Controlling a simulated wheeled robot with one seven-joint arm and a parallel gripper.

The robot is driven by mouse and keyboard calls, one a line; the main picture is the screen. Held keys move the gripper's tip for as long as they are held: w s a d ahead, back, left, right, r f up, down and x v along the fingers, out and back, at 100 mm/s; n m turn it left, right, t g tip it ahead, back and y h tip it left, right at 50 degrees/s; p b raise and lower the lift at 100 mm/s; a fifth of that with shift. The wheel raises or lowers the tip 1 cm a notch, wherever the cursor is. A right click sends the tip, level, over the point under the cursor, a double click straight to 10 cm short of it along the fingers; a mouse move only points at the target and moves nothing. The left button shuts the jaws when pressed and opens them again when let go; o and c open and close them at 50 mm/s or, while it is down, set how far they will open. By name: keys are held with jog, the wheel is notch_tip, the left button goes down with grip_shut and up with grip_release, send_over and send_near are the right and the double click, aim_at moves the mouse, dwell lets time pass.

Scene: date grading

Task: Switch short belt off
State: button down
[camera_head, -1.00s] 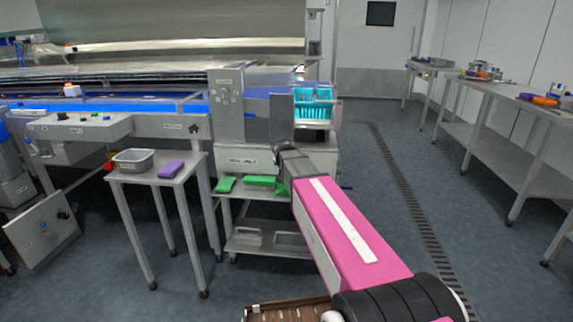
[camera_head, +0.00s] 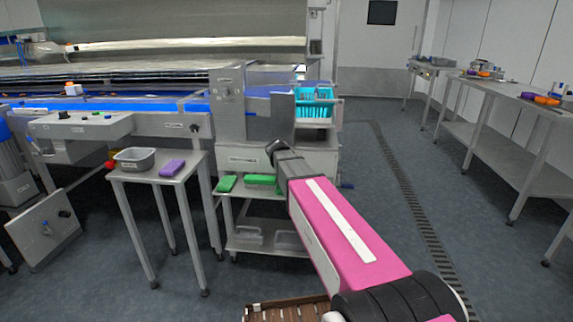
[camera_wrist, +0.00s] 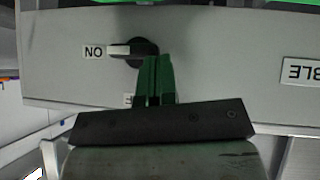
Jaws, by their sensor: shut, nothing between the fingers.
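In the wrist view a black rotary knob (camera_wrist: 145,47) with a pale pointer sits on a grey panel (camera_wrist: 220,50). The pointer lies toward the ON label (camera_wrist: 94,52), which appears upside down. A second small label (camera_wrist: 128,99) is mostly hidden by my gripper; one letter like F shows. My gripper (camera_wrist: 153,62) has green fingers held together, with nothing between them. Their tips overlap the knob's lower right edge; I cannot tell if they touch it. In the head view my arm reaches the grey machine front (camera_head: 240,160), and the knob cannot be made out there.
A small table (camera_head: 150,176) with a metal tray (camera_head: 135,160) and purple block (camera_head: 172,168) stands left. Green items (camera_head: 227,183) lie on a cart (camera_head: 265,243) below. The floor to the right is clear.

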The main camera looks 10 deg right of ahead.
jog(key=shift+w+a+f+n+g+h, duration=0.15)
jog(key=shift+f+n+h, duration=0.3)
jog(key=shift+h, duration=0.45)
jog(key=shift+a+f+n+g+h, duration=0.15)
jog(key=shift+f+n+h, duration=0.3)
jog(key=shift+h, duration=0.45)
jog(key=shift+w+a+f+n+h, duration=0.1)
jog(key=shift+a+f+n+h, duration=0.15)
jog(key=shift+n+h, duration=0.5)
jog(key=shift+s+f, duration=0.1)
jog(key=shift+f, duration=0.2)
jog(key=shift+r, duration=0.8)
